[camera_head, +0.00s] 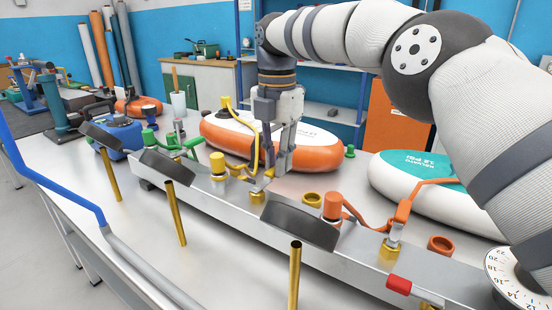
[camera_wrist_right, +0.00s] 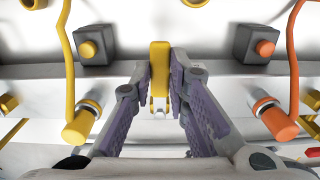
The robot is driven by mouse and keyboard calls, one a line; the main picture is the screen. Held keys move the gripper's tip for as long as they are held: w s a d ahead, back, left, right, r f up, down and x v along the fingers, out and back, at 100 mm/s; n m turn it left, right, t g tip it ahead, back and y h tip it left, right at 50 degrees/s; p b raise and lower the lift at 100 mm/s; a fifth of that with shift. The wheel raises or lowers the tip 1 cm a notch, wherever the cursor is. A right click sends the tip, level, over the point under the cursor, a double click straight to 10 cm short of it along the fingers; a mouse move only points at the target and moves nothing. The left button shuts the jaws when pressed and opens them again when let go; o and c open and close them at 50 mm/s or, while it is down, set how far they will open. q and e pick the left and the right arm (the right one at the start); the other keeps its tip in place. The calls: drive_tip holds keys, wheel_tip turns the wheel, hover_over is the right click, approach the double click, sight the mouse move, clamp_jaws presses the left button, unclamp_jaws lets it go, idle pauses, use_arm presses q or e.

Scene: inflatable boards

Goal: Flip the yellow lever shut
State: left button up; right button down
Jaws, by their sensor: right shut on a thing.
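The yellow lever (camera_wrist_right: 160,62) is between the two fingers of my right gripper (camera_wrist_right: 162,75) in the wrist view, and the fingers are shut on it. In the head view, my right gripper (camera_head: 272,168) points down over the metal rail (camera_head: 215,195), by the yellow valve (camera_head: 257,197). The fingers hide most of the lever there, so I cannot tell its exact tilt. A yellow hose (camera_head: 257,140) arcs just left of the gripper, and its yellow-capped fitting (camera_head: 217,165) stands left on the rail. My left gripper is not in view.
An orange-capped fitting (camera_head: 332,206) with an orange hose (camera_head: 402,208) stands right on the rail. A green hose (camera_head: 180,148) is to the left. An orange-and-white inflatable board (camera_head: 315,150) lies behind the gripper, and a teal-and-white one (camera_head: 405,185) lies right.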

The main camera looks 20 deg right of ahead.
drive_tip(key=shift+a, duration=0.1)
idle(0.5)
drive_tip(key=c, duration=1.5)
unclamp_jaws()
drive_tip(key=shift+w, duration=0.1)
drive_tip(key=shift+c, duration=0.2)
